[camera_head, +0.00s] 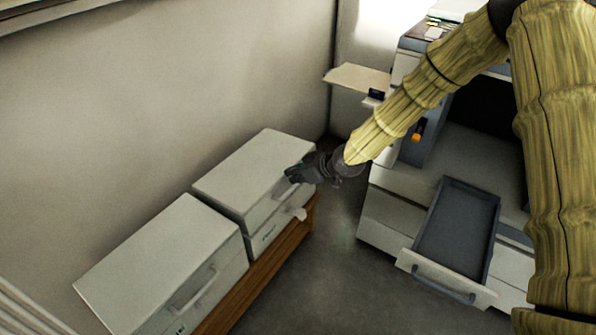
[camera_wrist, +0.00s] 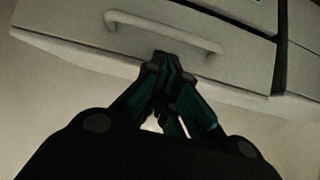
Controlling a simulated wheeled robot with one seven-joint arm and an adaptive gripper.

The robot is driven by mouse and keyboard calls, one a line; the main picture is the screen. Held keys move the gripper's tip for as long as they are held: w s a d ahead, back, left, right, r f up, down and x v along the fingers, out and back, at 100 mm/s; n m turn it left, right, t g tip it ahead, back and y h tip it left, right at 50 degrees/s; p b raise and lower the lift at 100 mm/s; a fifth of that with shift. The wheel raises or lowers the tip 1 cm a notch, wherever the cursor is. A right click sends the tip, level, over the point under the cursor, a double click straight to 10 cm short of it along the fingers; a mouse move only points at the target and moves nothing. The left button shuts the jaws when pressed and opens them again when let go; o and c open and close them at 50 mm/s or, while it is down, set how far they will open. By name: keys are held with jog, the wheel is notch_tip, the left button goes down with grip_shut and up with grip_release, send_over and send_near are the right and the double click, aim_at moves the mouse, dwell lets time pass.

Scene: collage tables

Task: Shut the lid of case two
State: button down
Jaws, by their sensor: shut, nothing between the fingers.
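Two pale grey cases stand end to end: a far case (camera_head: 248,172) and a near case (camera_head: 160,262). I cannot read which is case two. Both lids look down or nearly down; a small gap at the seam cannot be ruled out. My gripper (camera_head: 291,175) is at the upper front edge of the far case, fingers together and empty. In the wrist view my gripper (camera_wrist: 163,62) is just by a case front with a bar handle (camera_wrist: 165,30). I cannot tell whether the fingertips touch it. The arm comes in from the right.
A wooden bench (camera_head: 262,278) holds the cases along the wall (camera_head: 150,110). At right is a grey cabinet unit with an open, empty drawer (camera_head: 453,240) and a small shelf board (camera_head: 357,78). The floor (camera_head: 345,265) between bench and cabinet is clear.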

jog(key=shift+f, duration=0.5)
jog(key=shift+f, duration=0.1)
jog(key=f, duration=0.2)
jog(key=s+d+f, duration=0.1)
jog(key=shift+f, duration=0.3)
jog(key=shift+w+d+r, duration=0.1)
jog(key=a+r+p+v, duration=0.1)
jog(key=p+v, duration=0.4)
jog(key=v, duration=0.8)
jog(key=shift+w, duration=0.3)
